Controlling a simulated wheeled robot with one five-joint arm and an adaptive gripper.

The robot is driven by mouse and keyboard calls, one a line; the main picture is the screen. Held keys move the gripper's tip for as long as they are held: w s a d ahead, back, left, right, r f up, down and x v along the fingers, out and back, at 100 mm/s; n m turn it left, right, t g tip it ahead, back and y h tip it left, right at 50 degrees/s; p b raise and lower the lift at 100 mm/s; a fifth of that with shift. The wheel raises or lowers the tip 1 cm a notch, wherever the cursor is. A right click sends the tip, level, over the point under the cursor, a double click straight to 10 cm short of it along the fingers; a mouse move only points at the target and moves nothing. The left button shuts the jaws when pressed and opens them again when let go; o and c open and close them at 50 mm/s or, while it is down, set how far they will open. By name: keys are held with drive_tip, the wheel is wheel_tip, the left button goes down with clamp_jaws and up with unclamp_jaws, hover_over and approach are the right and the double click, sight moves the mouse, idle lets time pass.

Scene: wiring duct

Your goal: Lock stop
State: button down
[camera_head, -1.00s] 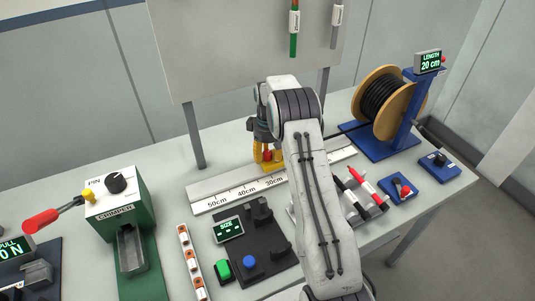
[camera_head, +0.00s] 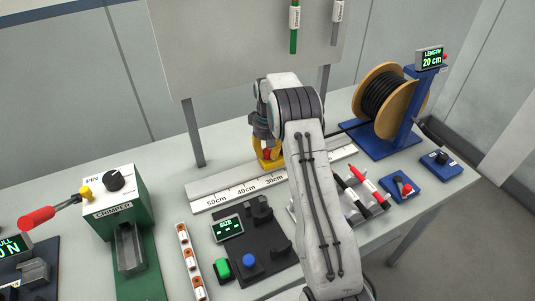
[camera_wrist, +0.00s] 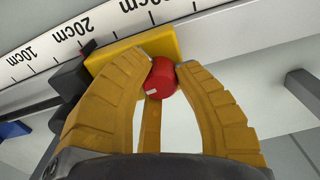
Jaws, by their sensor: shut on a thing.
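The stop is a yellow block (camera_wrist: 140,46) on the white ruler rail, and it carries a red knob (camera_wrist: 162,77) with a small white mark. In the wrist view the block sits just past the 20cm mark. My gripper (camera_wrist: 164,66) has yellow fingers, one on each side of the red knob, shut on it. In the head view my gripper (camera_head: 266,148) is low over the rail, and my arm hides much of the stop and part of the ruler (camera_head: 232,190).
A cable spool (camera_head: 385,100) on a blue stand reading 20 cm is at the right, with its black cable running toward the rail. A green crimper (camera_head: 118,215) is at the left.

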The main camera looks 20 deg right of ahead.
sight(267, 150)
drive_tip(key=shift+s+f+m, duration=0.1)
drive_tip(key=shift+f+m, duration=0.05)
drive_tip(key=shift+m, duration=0.45)
drive_tip(key=c, duration=0.9)
unclamp_jaws()
wheel_tip(267, 150, up, 12)
idle(0.3)
